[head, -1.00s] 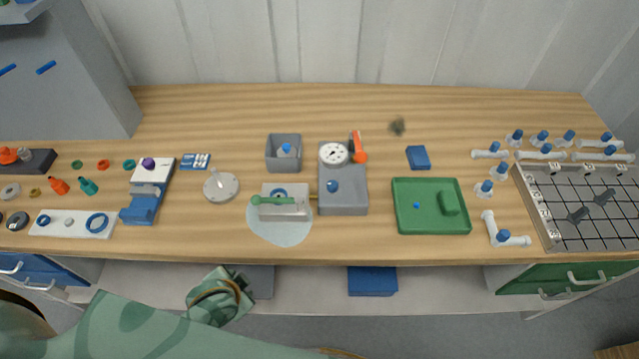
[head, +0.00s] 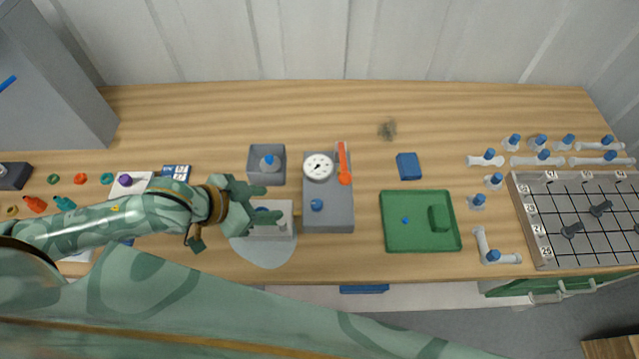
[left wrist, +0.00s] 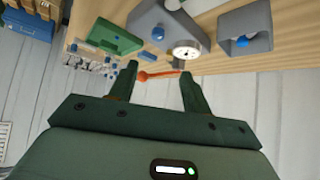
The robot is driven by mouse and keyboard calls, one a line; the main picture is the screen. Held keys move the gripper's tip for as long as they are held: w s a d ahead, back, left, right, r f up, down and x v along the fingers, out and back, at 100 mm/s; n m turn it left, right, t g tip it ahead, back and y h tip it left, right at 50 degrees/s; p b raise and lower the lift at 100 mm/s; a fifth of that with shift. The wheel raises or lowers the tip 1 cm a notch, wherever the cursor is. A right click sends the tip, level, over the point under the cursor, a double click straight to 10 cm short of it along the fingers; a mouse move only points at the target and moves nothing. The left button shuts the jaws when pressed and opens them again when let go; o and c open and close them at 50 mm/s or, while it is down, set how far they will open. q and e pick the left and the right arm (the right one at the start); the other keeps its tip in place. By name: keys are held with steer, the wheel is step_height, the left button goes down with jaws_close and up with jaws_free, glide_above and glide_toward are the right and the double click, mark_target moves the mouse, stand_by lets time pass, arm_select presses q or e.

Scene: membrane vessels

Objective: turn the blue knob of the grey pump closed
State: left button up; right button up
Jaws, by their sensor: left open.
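The grey pump (head: 329,217) stands on the bench with a white dial gauge (head: 318,166) at its back and an orange-red handle beside the gauge (head: 344,165). Its round blue knob (head: 316,205) is on the top face. In the left wrist view the pump (left wrist: 150,18) shows upside down, with its blue knob (left wrist: 158,33). My left gripper (head: 275,202) is open and empty, left of the pump, above the pale block. In the left wrist view its two fingers (left wrist: 152,80) are apart. My right gripper is not in view.
A grey open box (head: 252,180) with a blue-topped item stands behind my left gripper. The pale block (head: 263,235) on a wet-looking patch lies under it. A green tray (head: 390,243) is right of the pump. Clear bench lies behind the pump.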

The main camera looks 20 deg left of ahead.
arm_select(q)
steer(key=b, duration=0.4)
glide_toward(316, 203)
steer(key=x, duration=0.8)
steer(key=shift+w+d+f, duration=0.1)
steer(key=shift+d+f, duration=0.05)
steer(key=shift+f, duration=0.1)
steer(key=c, duration=1)
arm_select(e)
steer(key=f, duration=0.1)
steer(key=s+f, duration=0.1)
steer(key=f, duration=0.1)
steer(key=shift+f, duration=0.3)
